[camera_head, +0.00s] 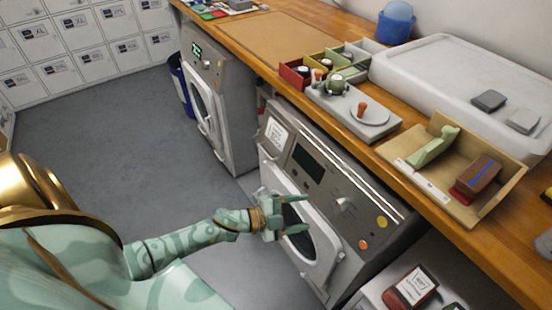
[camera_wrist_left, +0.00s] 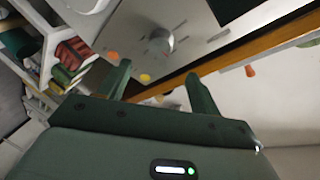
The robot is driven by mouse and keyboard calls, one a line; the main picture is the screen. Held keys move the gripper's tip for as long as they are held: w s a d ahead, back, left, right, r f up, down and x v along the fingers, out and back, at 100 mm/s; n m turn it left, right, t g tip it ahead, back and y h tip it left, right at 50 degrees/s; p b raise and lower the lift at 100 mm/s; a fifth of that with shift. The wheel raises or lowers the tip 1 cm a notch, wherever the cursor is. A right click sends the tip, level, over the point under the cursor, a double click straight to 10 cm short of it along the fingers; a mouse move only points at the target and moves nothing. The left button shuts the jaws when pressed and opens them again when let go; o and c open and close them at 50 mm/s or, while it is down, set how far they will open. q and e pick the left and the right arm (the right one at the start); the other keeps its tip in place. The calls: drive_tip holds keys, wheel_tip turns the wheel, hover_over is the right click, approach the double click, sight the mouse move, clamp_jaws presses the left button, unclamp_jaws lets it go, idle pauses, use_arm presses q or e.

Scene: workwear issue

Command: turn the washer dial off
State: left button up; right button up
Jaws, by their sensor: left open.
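The nearer washer (camera_head: 318,185) stands under the wooden counter, with a dark display and a round door on its front. Its dial (camera_head: 343,204) is a silver-grey knob on the sloping control panel, between the display and the coloured buttons. It also shows in the left wrist view as a round knob (camera_wrist_left: 158,41). My left gripper (camera_head: 300,214) is open and empty, in front of the washer door and to the left of the dial. In the left wrist view its two fingers (camera_wrist_left: 158,72) point toward the panel, apart from the dial. My right gripper is not in view.
A yellow button (camera_head: 382,222) and an orange button (camera_head: 363,244) sit near the dial. A second washer (camera_head: 222,100) stands further back. The floor (camera_head: 110,150) at left is clear.

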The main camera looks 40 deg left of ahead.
use_arm(q)
drive_tip(key=f+v, duration=0.1)
drive_tip(key=v, duration=0.5)
drive_tip(key=shift+r+p, duration=0.3)
drive_tip(key=shift+r, duration=0.2)
drive_tip(key=shift+s, duration=0.15)
drive_tip(key=s+a+f+n+g+y, duration=0.1)
drive_tip(key=s+a+f+n+y, duration=0.2)
drive_tip(key=a+f+n+y, duration=0.65)
drive_tip(key=s+a+f+g, duration=0.2)
drive_tip(key=s+f+g, duration=0.2)
drive_tip(key=s+f, duration=0.75)
drive_tip(key=s+d+f+n+g+y, duration=0.1)
drive_tip(key=s+d+f+n+g, duration=0.2)
drive_tip(key=s+f, duration=0.7)
drive_tip(key=s+d+n+g, duration=0.1)
drive_tip(key=s+d, duration=0.3)
drive_tip(key=s, duration=0.4)
drive_tip(key=s+d+f+g, duration=0.1)
drive_tip(key=s+d+g, duration=0.2)
drive_tip(key=s, duration=0.5)
drive_tip(key=shift+d+f+n+g+h, duration=0.2)
drive_tip(key=shift+d+n+g+h, duration=0.2)
drive_tip(key=shift+d, duration=0.35)
